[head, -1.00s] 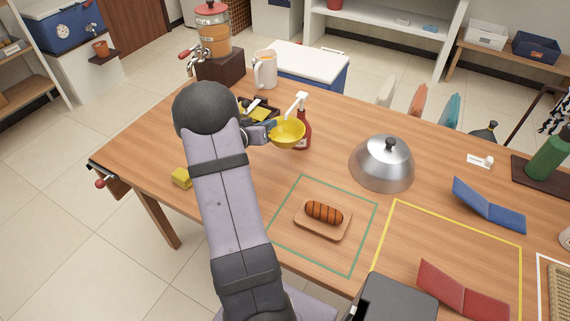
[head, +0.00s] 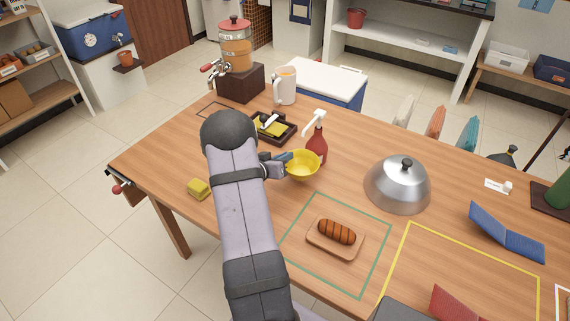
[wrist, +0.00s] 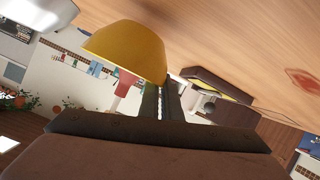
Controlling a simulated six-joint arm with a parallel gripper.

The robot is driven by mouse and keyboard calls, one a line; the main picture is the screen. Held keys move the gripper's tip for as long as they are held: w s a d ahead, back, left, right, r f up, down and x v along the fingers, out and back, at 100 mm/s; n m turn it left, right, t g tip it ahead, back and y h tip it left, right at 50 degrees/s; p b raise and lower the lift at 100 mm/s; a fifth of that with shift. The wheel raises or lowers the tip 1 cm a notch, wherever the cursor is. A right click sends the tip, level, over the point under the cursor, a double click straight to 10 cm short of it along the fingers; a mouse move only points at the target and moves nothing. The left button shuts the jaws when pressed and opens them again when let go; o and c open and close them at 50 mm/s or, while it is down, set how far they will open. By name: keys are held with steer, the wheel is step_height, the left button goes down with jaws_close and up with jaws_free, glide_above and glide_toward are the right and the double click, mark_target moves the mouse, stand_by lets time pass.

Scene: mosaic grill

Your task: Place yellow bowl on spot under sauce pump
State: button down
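The yellow bowl (head: 302,166) is upright at my gripper, just in front of the red sauce bottle with a white pump (head: 317,146). My gripper (head: 279,163) is at the bowl's left edge and appears shut on its rim. In the wrist view the bowl (wrist: 125,50) is at the fingertips of my gripper (wrist: 160,92), and part of the red bottle (wrist: 126,80) shows behind it. I cannot tell whether the bowl touches the table. The spot under the pump is not clearly visible.
A dark tray (head: 284,132) with yellow contents lies behind my gripper. A metal dome (head: 398,187) stands to the right, and a sausage on a board (head: 335,240) lies in front. A yellow block (head: 198,188) is at the left. A drink dispenser (head: 236,55) and white mug (head: 285,85) stand behind.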

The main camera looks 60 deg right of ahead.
steer(key=shift+f, duration=1.45)
steer(key=shift+f, duration=0.15)
steer(key=c, duration=2)
jaws_free()
steer(key=shift+r, duration=0.2)
steer(key=b+v, duration=0.1)
steer(key=v, duration=1.1)
steer(key=shift+f, duration=0.1)
steer(key=shift+a, duration=0.1)
